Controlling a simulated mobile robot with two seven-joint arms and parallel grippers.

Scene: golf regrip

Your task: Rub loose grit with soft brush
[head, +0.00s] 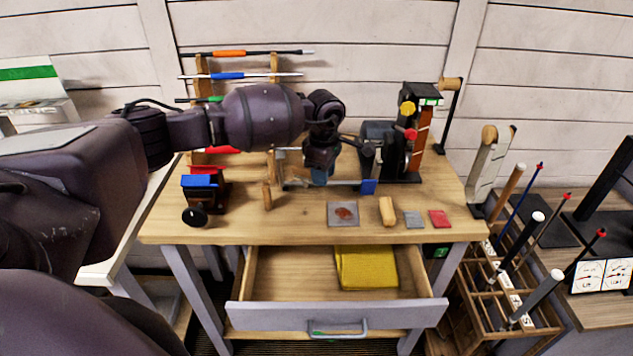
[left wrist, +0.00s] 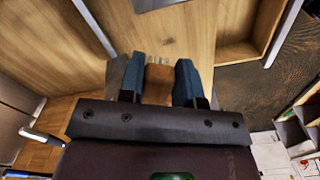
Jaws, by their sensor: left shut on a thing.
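My left gripper (head: 320,175) hangs over the back middle of the workbench, pointing down. In the left wrist view its two blue fingers (left wrist: 160,85) are shut on a brown wood-coloured piece (left wrist: 158,84), possibly the soft brush. Small pale marks show just beyond it; I cannot tell if they are bristles. In the head view the held piece is mostly hidden by the gripper. A grey square plate (head: 335,219) with a reddish-brown patch (head: 346,212), perhaps the grit, lies near the front edge, in front of and apart from the gripper. My right gripper is out of view.
A tan block (head: 388,211), a grey pad (head: 414,220) and a red pad (head: 439,218) lie right of the plate. A red-blue vise (head: 203,187) stands left. A black machine (head: 405,140) stands behind right. The open drawer (head: 290,275) holds a yellow cloth (head: 366,268).

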